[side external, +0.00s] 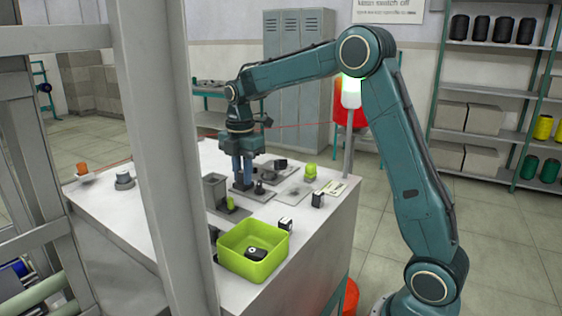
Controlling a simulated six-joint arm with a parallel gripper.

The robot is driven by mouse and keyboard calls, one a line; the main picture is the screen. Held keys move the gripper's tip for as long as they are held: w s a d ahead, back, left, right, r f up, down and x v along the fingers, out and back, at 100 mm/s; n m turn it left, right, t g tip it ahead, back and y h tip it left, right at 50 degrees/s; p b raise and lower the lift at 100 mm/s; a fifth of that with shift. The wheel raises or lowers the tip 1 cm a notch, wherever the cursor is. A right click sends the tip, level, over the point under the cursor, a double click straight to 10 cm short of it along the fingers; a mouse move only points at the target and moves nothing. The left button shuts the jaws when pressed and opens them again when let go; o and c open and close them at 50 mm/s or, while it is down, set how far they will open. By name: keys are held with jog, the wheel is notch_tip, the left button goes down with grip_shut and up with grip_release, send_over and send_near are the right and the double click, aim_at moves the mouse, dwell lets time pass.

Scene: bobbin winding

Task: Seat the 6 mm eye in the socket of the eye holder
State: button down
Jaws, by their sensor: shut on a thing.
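My gripper (242,186) points straight down over the middle of the white table, its two blue-grey fingers close together. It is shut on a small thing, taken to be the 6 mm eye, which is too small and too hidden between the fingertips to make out. The fingertips are low over a flat dark plate (262,197) with a short dark post (258,187) just to their right. This plate may be the eye holder; its socket cannot be made out. I cannot tell whether the held thing touches the plate.
A lime-green bin (254,268) with a black part sits at the front. Small black-and-white blocks (317,199) and a yellow-green part (310,172) lie to the right. The table's left part is mostly clear. A grey post blocks some view.

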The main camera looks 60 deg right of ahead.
jog(key=shift+f, duration=0.55)
jog(key=c, duration=1.3)
grip_release()
jog(key=shift+o, duration=0.5)
jog(key=shift+s, duration=0.1)
jog(key=shift+r, duration=3.7)
jog(key=shift+r, duration=0.1)
